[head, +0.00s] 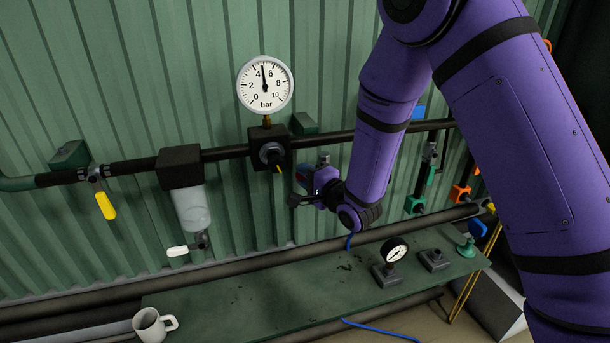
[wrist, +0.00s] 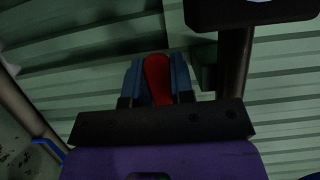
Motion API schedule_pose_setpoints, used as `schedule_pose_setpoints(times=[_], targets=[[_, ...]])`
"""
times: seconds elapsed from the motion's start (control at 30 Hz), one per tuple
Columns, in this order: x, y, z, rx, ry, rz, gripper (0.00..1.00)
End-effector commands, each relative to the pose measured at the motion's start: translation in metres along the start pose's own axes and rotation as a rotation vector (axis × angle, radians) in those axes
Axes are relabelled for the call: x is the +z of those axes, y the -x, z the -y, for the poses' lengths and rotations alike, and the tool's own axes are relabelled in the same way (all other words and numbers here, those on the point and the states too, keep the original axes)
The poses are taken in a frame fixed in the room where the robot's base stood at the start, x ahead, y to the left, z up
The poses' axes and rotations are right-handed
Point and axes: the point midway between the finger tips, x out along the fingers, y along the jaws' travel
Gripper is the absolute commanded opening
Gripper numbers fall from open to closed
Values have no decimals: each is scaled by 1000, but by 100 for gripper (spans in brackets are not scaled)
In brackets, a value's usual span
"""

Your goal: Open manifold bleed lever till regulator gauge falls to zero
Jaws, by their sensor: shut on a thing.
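The regulator gauge (head: 265,86) is a white round dial marked 0 to 10 bar. Its needle points almost straight up, near 5. It stands on the black regulator block (head: 269,152) on the wall pipe. My gripper (head: 304,178) is just right of the regulator, below the pipe. In the wrist view my gripper (wrist: 157,82) has its two blue fingers closed around a red lever handle (wrist: 157,72). The handle's upper end shows between the fingers; the rest is hidden. In the head view the fingers and wrist largely cover the lever, so its angle is hard to tell.
A yellow lever (head: 105,205) hangs at the left of the pipe. A clear bowl (head: 192,208) has a white lever (head: 177,251) below it. Orange fittings (head: 459,193) hang at right.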

Motion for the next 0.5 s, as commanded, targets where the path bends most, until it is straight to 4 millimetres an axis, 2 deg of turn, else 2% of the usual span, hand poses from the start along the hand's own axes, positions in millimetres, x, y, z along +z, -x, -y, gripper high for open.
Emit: schedule_pose_setpoints(times=[0.27, 0.5], targets=[[0, 0, -4, 27, 61, 0, 0], [-3, 1, -14, 91, 214, -2, 0]])
